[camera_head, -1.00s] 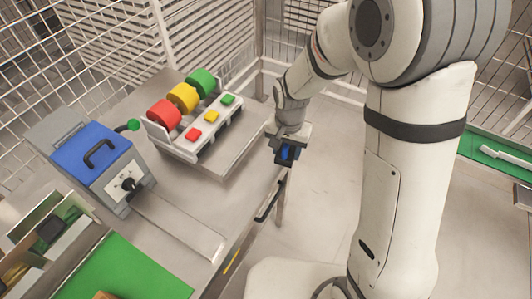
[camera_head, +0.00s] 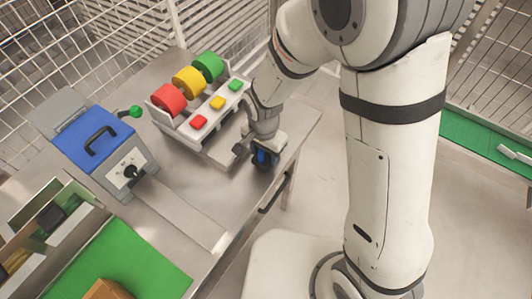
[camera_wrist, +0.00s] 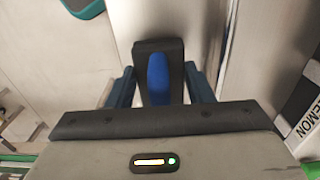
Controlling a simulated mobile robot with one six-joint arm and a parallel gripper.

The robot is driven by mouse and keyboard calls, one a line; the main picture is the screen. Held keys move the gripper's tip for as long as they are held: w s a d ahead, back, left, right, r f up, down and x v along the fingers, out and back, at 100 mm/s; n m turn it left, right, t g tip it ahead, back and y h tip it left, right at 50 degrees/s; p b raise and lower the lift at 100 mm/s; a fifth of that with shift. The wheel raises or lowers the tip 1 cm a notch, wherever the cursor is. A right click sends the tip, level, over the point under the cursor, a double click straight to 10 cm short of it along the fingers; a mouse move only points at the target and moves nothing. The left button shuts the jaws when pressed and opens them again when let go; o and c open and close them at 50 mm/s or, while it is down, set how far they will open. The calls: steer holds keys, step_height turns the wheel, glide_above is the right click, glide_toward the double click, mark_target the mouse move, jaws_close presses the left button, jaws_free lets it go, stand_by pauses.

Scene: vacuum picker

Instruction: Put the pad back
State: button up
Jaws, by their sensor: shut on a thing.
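The pad, a dark block with a blue strip along its middle, sits between the jaws of my gripper (camera_head: 264,152). In the wrist view the pad (camera_wrist: 158,56) points away from the wrist, with a blue-grey finger on each side of it. My gripper (camera_wrist: 158,85) is shut on it. In the head view it hangs at the right part of the metal table (camera_head: 190,207), just right of the coloured-roll stand. Whether the pad touches the table is unclear.
The white stand (camera_head: 201,137) carries red, yellow and green rolls and matching blocks. A blue machine (camera_head: 102,148) with a black handle stands left. At the lower left are a divided holder (camera_head: 72,237) with dark pieces and a green mat (camera_head: 150,262). Wire fencing is behind.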

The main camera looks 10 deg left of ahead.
steer(key=shift+f, duration=0.9)
steer(key=shift+f, duration=0.15)
steer(key=o, duration=0.9)
steer(key=shift+o, duration=0.2)
step_height(320, 180, up, 12)
steer(key=shift+s+r+b, duration=0.1)
steer(key=shift+r+b, duration=0.1)
steer(key=shift+b, duration=0.2)
steer(key=s+d+r+n+t, duration=0.1)
steer(key=d+r, duration=0.4)
steer(key=d, duration=0.7)
steer(key=s+d+r+n+t, duration=0.2)
steer(key=s+d+r, duration=0.3)
steer(key=d, duration=0.6)
steer(key=shift+s+d+r+n, duration=0.2)
steer(key=shift+d+r+n, duration=0.2)
steer(key=shift+r+n, duration=0.3)
